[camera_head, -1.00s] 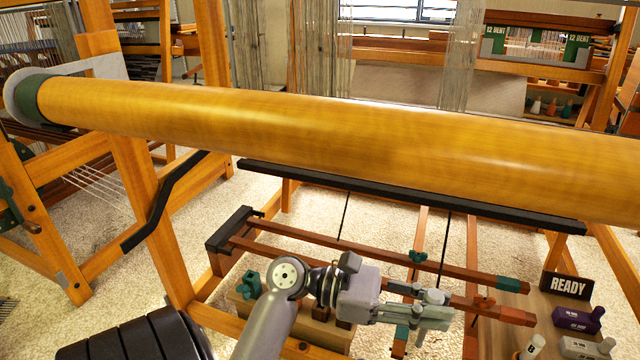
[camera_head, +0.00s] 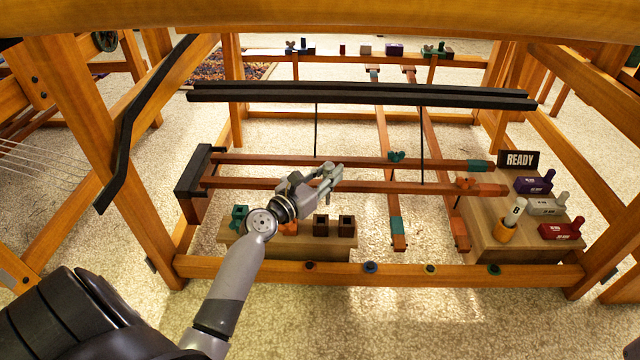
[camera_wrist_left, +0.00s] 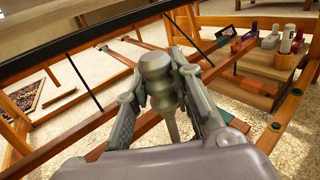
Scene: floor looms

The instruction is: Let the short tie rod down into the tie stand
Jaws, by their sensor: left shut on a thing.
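My left gripper (camera_head: 332,173) is over the long brown bars, behind and above the wooden block. In the left wrist view my gripper (camera_wrist_left: 160,75) is shut on a grey-green turned piece (camera_wrist_left: 157,70). This piece has a rounded knob on top and a narrower shaft pointing down; I take it for the short tie rod. Its lower end is hidden behind the gripper. The wooden block with square sockets (camera_head: 300,252), likely the tie stand, lies on the floor by the front beam. It bears a teal piece (camera_head: 239,217) and dark square sockets (camera_head: 346,224). My right gripper is not in view.
Long brown bars (camera_head: 400,185) run across under a black bar (camera_head: 360,97), with thin black rods (camera_head: 316,130) hanging from it. A front beam (camera_head: 400,272) crosses near me. A wooden board (camera_head: 540,255) with labelled blocks and a READY sign (camera_head: 518,160) is at right.

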